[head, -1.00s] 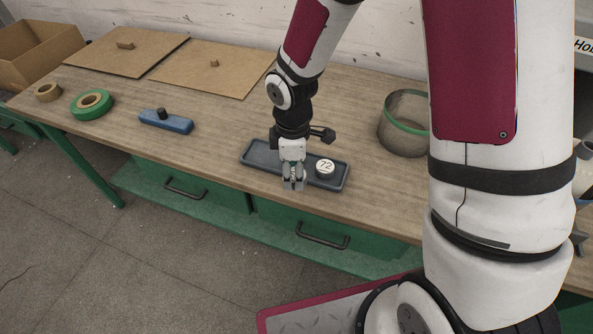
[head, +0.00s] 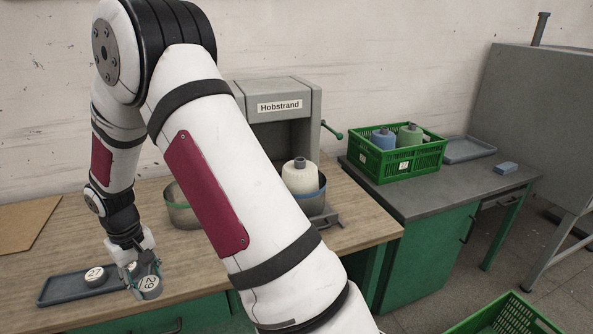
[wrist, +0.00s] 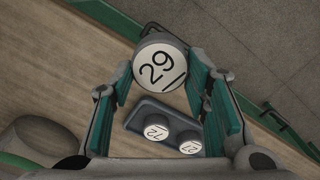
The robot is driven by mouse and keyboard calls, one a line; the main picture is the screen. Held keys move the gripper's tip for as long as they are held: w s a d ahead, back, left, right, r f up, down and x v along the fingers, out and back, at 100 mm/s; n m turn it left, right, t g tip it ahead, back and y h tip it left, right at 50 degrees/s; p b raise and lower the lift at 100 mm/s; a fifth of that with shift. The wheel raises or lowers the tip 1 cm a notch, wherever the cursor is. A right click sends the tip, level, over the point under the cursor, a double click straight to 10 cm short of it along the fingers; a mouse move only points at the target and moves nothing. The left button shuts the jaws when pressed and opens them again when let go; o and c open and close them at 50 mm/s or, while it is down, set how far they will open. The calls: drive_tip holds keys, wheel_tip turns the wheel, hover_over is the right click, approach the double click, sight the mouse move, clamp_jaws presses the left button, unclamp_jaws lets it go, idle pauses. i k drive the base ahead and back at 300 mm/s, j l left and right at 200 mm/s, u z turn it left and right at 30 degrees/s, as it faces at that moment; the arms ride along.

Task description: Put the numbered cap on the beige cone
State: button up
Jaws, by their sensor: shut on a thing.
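A cap marked 27 (head: 95,275) lies in the tray; the wrist view also shows a cap marked 72 (wrist: 156,130) there. The beige cone (head: 300,180) stands upright with a grey tip in a blue-rimmed pot, right of my arm.
A grey machine labelled Hobstrand (head: 280,106) stands behind the cone. A green-banded pot (head: 180,213) is partly behind my arm. A green crate (head: 398,165) with blue and green cones is on the side table (head: 420,203). Another green crate (head: 510,318) is low at front right.

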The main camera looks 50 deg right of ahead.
sight(299, 159)
drive_tip(key=k+z, duration=0.1)
drive_tip(key=z, duration=0.6)
drive_tip(key=k+z, duration=0.1)
drive_tip(key=z, duration=0.25)
